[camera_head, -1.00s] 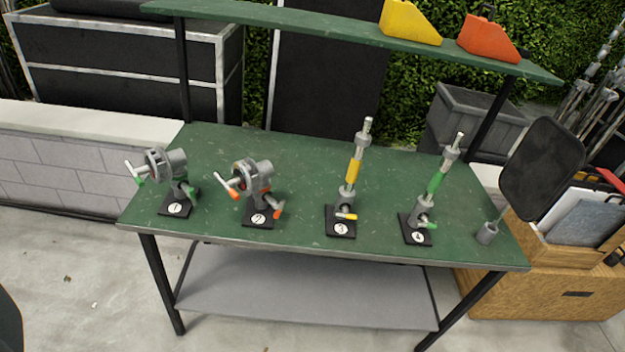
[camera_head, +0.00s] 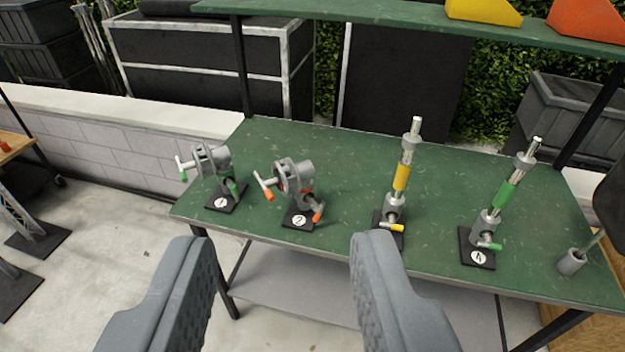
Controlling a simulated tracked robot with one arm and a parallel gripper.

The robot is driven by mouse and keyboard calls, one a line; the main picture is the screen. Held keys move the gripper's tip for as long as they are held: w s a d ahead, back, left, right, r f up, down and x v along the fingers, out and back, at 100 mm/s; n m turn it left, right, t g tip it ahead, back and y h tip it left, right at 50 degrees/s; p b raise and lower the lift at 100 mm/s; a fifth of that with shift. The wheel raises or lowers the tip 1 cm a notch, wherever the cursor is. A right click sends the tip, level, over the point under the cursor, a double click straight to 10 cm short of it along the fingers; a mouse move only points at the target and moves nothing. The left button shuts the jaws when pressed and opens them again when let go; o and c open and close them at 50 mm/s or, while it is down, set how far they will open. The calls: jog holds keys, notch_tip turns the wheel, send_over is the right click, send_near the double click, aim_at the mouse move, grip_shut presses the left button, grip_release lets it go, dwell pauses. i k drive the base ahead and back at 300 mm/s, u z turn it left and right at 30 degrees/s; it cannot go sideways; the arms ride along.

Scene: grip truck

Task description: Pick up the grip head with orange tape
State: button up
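The grip head with orange tape (camera_head: 295,174) is a grey metal clamp with orange-tipped handles. It stands on a black base marked 2 (camera_head: 299,218), near the front edge of the green table (camera_head: 340,150). A similar grip head with green tape (camera_head: 211,160) stands on base 1, to its left. My gripper (camera_head: 280,262) shows at the bottom of the view, its two grey fingers wide apart and nothing between them. The orange-taped head lies ahead of the gap between the fingers, apart from them. My right finger partly covers the base of the yellow-taped piece.
An upright yellow-taped pin (camera_head: 401,178) and a green-taped pin (camera_head: 505,195) stand to the right on the table. A grey cup (camera_head: 571,261) is near the right edge. A green shelf (camera_head: 350,12) with yellow and orange wedges runs above the table.

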aim_at(307, 171)
jog(key=z, duration=0.1)
jog(key=i, duration=1)
jog(key=u, duration=0.1)
